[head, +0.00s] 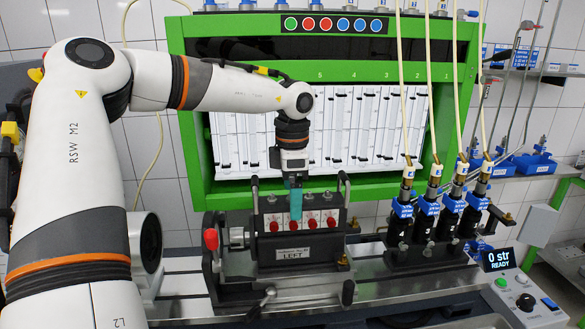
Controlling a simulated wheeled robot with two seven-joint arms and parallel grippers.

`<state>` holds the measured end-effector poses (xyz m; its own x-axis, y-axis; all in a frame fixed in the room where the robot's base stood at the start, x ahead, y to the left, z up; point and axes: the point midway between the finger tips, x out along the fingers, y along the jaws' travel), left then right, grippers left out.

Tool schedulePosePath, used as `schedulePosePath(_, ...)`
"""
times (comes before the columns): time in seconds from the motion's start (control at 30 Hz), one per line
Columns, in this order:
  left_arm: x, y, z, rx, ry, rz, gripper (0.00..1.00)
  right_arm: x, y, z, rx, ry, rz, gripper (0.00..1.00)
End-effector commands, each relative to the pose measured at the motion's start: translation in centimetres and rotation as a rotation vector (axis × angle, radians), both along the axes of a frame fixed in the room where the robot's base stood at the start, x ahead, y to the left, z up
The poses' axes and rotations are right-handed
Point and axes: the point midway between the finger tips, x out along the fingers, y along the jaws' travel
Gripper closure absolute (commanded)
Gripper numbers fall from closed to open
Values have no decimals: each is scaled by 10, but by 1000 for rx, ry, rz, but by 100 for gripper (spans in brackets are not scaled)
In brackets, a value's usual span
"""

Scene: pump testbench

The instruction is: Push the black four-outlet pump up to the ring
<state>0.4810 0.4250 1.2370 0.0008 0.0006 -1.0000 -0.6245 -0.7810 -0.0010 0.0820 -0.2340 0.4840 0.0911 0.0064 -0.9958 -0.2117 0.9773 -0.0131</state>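The black pump (270,219) sits upright in the metal fixture on the bench, with four red round outlets on its front and a plate marked "LEFT" below them. Upright handles stand at its two sides. My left gripper (295,205) comes down from above, its teal fingertips at the top of the pump near the middle outlets. I cannot tell whether they touch it, or whether they are open or shut. A silver knurled cylinder (237,237) lies at the pump's left. I cannot tell for certain which part is the ring. My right gripper is out of view.
Several black-and-blue injectors (428,216) with hoses stand to the pump's right. A green cabinet (187,125) stands behind. A control box (524,300) at front right reads "0 str READY". Bare metal rail (395,290) shows in front.

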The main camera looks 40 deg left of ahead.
Motion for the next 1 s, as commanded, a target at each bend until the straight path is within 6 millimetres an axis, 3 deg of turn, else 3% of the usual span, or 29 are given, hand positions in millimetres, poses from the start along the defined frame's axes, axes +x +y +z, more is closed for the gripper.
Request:
schedulePosePath(0.3, 0, 0, -45, 0, 2, 0, 0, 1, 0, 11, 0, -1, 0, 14)
schedulePosePath(0.7, 0, 0, -54, 0, 0, 0, 0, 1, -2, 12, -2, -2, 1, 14)
schedulePosePath(0.77, 0, 0, -54, 0, 0, 0, 7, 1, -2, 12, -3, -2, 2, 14)
schedulePosePath(1.0, 0, 0, -54, 0, -1, 0, 46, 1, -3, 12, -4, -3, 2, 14)
